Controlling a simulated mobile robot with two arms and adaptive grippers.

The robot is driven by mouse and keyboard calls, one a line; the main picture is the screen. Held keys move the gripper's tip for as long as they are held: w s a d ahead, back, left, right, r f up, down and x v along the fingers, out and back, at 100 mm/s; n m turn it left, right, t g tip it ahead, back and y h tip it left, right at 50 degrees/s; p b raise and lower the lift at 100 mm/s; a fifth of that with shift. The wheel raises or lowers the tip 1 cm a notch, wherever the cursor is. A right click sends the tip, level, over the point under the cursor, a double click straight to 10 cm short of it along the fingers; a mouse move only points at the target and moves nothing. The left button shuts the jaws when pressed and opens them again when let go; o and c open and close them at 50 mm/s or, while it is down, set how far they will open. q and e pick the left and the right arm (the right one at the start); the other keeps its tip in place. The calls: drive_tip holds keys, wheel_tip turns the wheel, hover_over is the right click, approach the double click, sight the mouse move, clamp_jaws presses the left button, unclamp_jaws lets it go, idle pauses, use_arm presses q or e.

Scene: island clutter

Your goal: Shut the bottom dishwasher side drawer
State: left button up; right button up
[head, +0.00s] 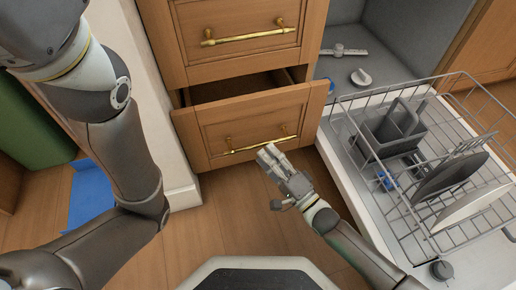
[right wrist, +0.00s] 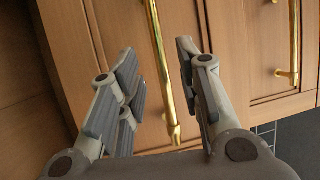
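The bottom side drawer (head: 250,122) is wooden with a brass handle (head: 258,144). It stands partly open, with a dark gap above its front. My right gripper (head: 268,155) is just in front of the drawer, by the right part of the handle. In the right wrist view my right gripper (right wrist: 156,80) is open, and the brass handle (right wrist: 160,60) shows between its fingers. I cannot tell whether it touches the handle. My left arm comes down the left side of the head view; its gripper is out of the picture.
An upper drawer (head: 232,36) is above and looks shut. The open dishwasher with its pulled-out rack (head: 400,180) of plates is at the right, close to my right arm. A green bin (head: 28,125) and a blue item (head: 92,192) are at the left. Bare floor lies below the drawer.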

sight(258, 145)
drive_tip(key=b+x, duration=0.2)
drive_tip(key=x, duration=0.3)
clamp_jaws()
idle(0.3)
